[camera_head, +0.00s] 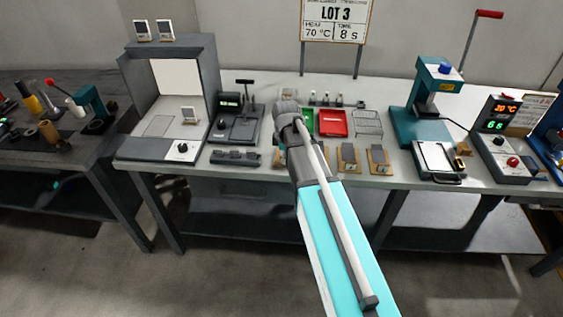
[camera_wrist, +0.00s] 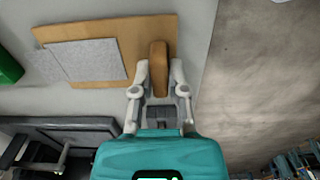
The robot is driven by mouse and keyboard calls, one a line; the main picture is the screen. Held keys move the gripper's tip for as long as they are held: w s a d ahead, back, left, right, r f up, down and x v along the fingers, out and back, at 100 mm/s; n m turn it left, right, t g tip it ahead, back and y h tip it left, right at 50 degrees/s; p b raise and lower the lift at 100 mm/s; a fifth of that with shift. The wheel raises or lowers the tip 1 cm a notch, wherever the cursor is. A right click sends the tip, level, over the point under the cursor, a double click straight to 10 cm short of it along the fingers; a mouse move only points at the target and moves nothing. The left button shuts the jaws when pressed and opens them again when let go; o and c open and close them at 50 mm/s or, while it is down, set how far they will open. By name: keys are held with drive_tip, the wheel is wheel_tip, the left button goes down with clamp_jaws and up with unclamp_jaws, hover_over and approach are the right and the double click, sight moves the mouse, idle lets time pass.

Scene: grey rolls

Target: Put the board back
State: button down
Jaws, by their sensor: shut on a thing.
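A tan wooden board (camera_wrist: 140,40) with a rounded brown handle (camera_wrist: 158,62) shows in the wrist view, close to the bench's front edge. A grey rectangular piece (camera_wrist: 88,62) covers part of the board and sticks out past its left side. My gripper (camera_wrist: 159,78) is shut on the handle, one finger on each side. Whether the board touches the bench or hangs just above it, I cannot tell. In the head view my arm hides the fingers and most of this board. Two similar boards, a left one (camera_head: 348,158) and a right one (camera_head: 378,160), lie to the right of my arm.
A red tray (camera_head: 333,123) and a green tray (camera_head: 308,121) lie behind the boards, with a wire rack (camera_head: 368,123) beside them. A dark scale-like device (camera_head: 238,125) stands left, a teal press (camera_head: 422,110) right. A LOT 3 sign (camera_head: 337,20) stands behind the bench.

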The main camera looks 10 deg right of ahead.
drive_tip(key=shift+f, duration=0.25)
drive_tip(key=c, duration=0.7)
unclamp_jaws()
drive_tip(key=shift+o, duration=0.2)
drive_tip(key=shift+r, duration=0.15)
wheel_tip(320, 180, up, 12)
drive_tip(key=p, duration=1.2)
drive_tip(key=shift+s, duration=0.15)
